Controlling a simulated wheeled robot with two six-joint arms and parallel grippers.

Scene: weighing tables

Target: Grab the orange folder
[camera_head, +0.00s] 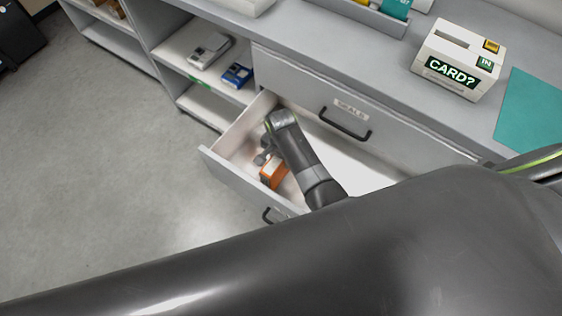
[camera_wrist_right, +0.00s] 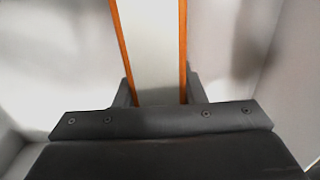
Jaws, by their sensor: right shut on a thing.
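The orange folder (camera_head: 273,171) is inside an open drawer, partly hidden by my right arm in the head view. In the right wrist view the folder (camera_wrist_right: 150,45) shows as a pale band with orange edges, running away between the fingers. My right gripper (camera_head: 263,157) is down in the drawer at the folder. In the wrist view its fingers (camera_wrist_right: 158,92) stand on either side of the folder, shut on it. My left gripper is not in view.
The open drawer (camera_head: 226,168) has pale walls around the gripper. Above it is a shut drawer labelled SEALS (camera_head: 400,118). A CARD? box (camera_head: 458,62) and a teal mat (camera_head: 531,115) are on the counter. A blue device (camera_head: 237,75) sits on a shelf. The floor at left is clear.

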